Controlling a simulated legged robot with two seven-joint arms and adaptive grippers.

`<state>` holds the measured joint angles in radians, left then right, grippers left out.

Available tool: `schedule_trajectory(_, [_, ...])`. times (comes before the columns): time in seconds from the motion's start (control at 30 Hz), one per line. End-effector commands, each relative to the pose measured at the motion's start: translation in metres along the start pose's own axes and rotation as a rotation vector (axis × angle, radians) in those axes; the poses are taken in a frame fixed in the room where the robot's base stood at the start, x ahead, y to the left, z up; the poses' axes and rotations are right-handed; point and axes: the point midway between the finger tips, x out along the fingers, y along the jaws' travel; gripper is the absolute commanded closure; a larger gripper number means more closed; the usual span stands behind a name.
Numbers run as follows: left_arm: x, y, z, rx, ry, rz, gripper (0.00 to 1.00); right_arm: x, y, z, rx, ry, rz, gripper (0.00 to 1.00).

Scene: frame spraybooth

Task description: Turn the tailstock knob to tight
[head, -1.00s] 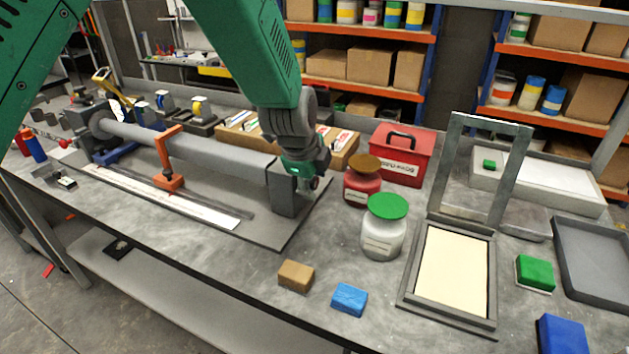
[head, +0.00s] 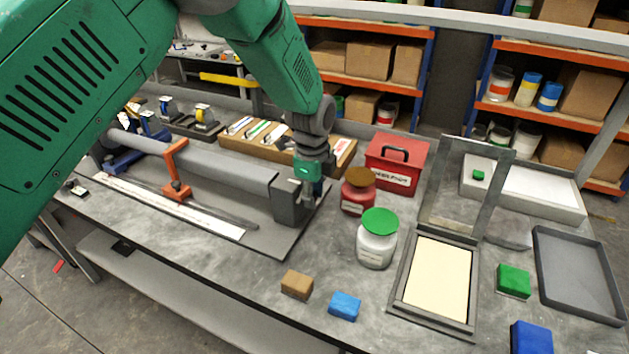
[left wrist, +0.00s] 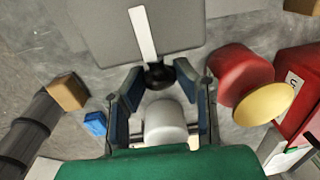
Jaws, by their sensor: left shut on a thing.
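The tailstock (head: 289,201) is a dark grey block at the right end of the long grey bar, on a grey base plate. My left gripper (head: 310,195) is at the tailstock's right end in the head view, pointing down. In the left wrist view the dark round tailstock knob (left wrist: 159,77) sits between the two fingertips of my left gripper (left wrist: 160,80), which is shut on it. The knob is hidden in the head view. I cannot read any tight mark. My right gripper is not in view.
A red jar (head: 357,196) with a brown lid stands close right of the gripper. A white jar (head: 376,245) with a green lid and a red toolbox (head: 396,163) are further right. Brown (head: 297,285) and blue (head: 344,306) blocks lie in front. An orange clamp (head: 176,170) spans the bar.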

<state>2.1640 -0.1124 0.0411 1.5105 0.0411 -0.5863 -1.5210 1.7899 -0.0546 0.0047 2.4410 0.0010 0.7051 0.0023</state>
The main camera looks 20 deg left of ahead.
Motion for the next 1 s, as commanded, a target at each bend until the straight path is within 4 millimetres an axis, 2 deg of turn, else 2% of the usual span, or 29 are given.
schedule_trajectory(0.03, [-0.004,-0.004,0.001,-0.001,0.001,0.026,1.0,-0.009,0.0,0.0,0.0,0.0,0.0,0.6])
schedule_trajectory(0.1, [-0.003,-0.004,0.001,-0.002,0.001,0.071,1.0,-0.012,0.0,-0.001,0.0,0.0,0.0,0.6])
schedule_trajectory(0.4, [-0.001,-0.005,0.001,-0.001,0.0,0.202,1.0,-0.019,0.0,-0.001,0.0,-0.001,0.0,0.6])
schedule_trajectory(0.97, [-0.001,-0.006,0.001,-0.001,0.0,0.234,1.0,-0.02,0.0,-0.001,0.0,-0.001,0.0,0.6])
schedule_trajectory(1.0, [-0.002,-0.006,0.001,-0.001,0.0,0.234,0.64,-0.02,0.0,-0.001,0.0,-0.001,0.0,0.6])
